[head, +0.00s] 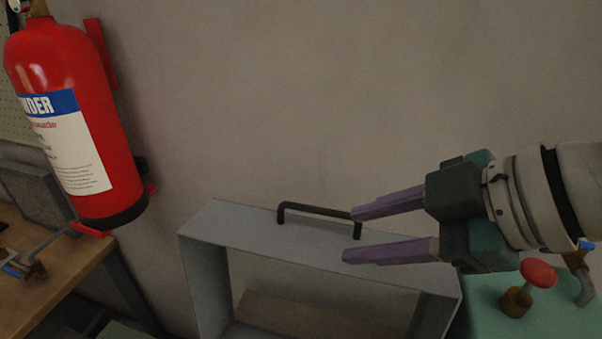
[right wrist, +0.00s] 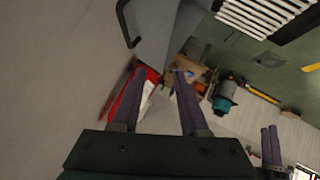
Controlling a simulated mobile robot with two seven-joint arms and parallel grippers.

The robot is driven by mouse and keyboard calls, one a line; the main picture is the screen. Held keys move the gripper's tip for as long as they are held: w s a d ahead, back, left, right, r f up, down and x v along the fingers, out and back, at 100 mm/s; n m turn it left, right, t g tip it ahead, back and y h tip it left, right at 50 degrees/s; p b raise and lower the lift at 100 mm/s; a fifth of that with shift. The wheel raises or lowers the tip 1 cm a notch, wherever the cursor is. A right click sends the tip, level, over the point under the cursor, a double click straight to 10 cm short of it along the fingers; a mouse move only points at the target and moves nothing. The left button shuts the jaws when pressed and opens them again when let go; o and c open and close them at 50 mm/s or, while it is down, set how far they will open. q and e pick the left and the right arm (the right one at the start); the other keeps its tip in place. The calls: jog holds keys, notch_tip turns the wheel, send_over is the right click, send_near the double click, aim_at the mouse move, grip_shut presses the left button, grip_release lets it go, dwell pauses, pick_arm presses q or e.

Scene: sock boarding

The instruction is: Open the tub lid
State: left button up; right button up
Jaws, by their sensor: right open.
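A grey box-like frame (head: 225,222) with a dark bar handle (head: 318,210) on its top stands low in the middle of the head view. Its front is open and a brownish surface shows inside. I cannot tell whether this is the tub lid. My right gripper (head: 349,236) is open and empty, its purple fingers pointing left near the handle's right end. The handle (right wrist: 123,22) also shows at the top of the right wrist view, outside the fingers (right wrist: 157,75). What look like my left gripper's purple fingers (right wrist: 270,147) show at that view's lower right.
A red fire extinguisher (head: 70,120) hangs on the wall at left, above a wooden bench (head: 45,285) with a clamp-like tool. A green surface (head: 560,308) with a red knob (head: 538,273) lies below my right arm. The plain wall (head: 300,90) is behind.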

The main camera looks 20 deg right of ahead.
aim_at(398, 238)
jog(key=shift+c, duration=0.3)
